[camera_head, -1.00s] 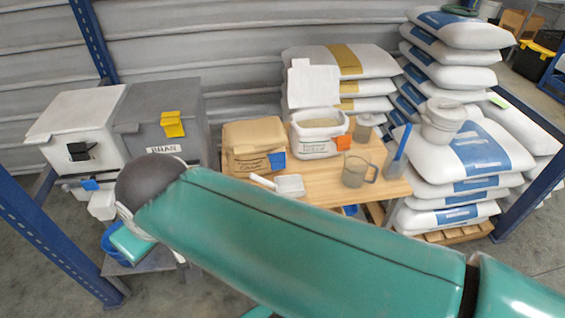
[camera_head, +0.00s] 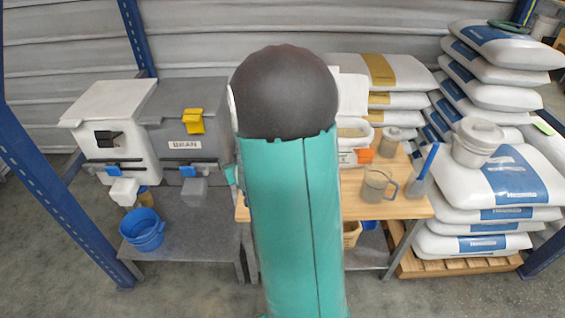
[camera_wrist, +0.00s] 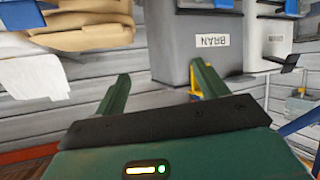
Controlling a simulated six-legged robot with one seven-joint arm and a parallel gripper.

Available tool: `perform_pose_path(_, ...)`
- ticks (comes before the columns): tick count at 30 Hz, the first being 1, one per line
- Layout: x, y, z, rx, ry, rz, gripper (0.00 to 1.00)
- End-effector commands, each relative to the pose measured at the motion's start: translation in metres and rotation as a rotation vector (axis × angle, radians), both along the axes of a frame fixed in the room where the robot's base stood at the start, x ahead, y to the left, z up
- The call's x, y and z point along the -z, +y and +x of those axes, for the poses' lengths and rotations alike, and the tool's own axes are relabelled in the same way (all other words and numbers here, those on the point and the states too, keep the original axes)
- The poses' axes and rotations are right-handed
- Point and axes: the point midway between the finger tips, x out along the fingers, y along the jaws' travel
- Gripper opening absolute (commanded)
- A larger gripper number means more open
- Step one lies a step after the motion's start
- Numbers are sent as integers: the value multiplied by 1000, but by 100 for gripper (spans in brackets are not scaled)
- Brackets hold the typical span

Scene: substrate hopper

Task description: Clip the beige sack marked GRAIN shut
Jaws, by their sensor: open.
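The beige sack (camera_wrist: 85,28) shows at the upper left of the wrist view, cut off by the frame edge; its marking cannot be read. In the head view my raised arm hides it. My gripper (camera_wrist: 162,78) is open, its two green fingers apart with nothing between them. It is apart from the sack, which lies to the left of the fingers in the wrist view. I cannot make out a loose clip for the sack in these views.
The wooden bench (camera_head: 400,203) bears a clear jug (camera_head: 375,186). A blue bucket (camera_head: 142,230) sits lower left. Sacks (camera_head: 500,175) are stacked at right.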

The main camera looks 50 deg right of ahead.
Motion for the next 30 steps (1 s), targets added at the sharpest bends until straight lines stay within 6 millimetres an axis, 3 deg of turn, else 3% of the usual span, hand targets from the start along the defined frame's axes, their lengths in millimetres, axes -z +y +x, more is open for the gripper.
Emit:
perform_pose_path(1,21,-18,-7,27,-22,-6,73)
perform_pose_path(6,68,-66,-34,103,-138,-55,73)
perform_pose_path(10,104,-94,-66,166,-230,-93,73)
perform_pose_path(15,142,-113,-114,246,-340,-145,73)
perform_pose_path(18,154,-117,-135,279,-387,-169,73)
perform_pose_path(22,160,-119,-148,301,-421,-188,73)
perform_pose_path(30,160,-139,-129,303,-429,-194,73)
